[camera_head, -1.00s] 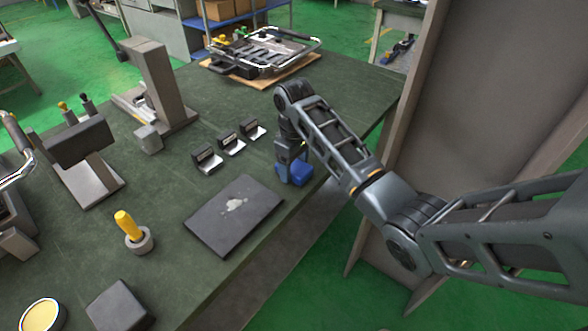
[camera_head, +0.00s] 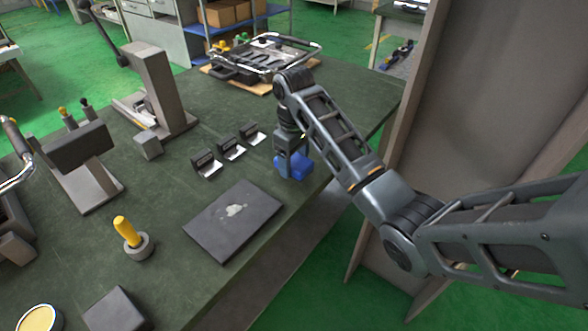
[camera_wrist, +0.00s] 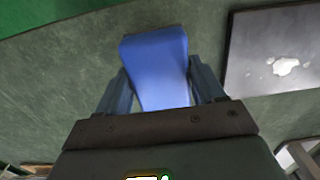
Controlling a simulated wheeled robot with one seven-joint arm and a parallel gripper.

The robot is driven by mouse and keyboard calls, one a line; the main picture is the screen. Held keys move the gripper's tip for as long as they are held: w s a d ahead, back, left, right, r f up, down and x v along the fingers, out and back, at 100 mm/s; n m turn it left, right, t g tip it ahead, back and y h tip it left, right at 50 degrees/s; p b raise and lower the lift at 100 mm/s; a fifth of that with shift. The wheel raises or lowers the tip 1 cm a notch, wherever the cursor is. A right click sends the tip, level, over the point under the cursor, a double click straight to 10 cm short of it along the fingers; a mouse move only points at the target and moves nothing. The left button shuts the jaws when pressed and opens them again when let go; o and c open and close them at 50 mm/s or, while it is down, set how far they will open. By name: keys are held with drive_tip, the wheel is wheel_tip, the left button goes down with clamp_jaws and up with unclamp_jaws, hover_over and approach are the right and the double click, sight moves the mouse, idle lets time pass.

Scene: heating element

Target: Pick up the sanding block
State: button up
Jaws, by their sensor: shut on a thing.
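The sanding block appears to be the blue block (camera_head: 296,166) near the right edge of the green-topped workbench in the head view. My gripper (camera_head: 293,156) points down over it and is shut on it. In the wrist view the blue block (camera_wrist: 157,65) sits between the two fingers of my gripper (camera_wrist: 158,70), with one finger against each side. The block seems to be slightly above the bench top, though the gap under it is hard to see. Its gripped lower part is partly hidden by the fingers.
A dark flat plate (camera_head: 215,232) lies left of the block, also seen in the wrist view (camera_wrist: 258,75). Several small metal brackets (camera_head: 232,150) stand behind it. A yellow-handled tool (camera_head: 125,232) stands further left. A grey panel (camera_head: 455,120) rises right of my arm.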

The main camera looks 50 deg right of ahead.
drive_tip(key=s+d+r+p, duration=0.4)
drive_tip(key=s+d+r, duration=0.3)
drive_tip(key=s, duration=0.2)
drive_tip(key=shift+d, duration=0.15)
drive_tip(key=shift+r, duration=0.1)
idle(0.4)
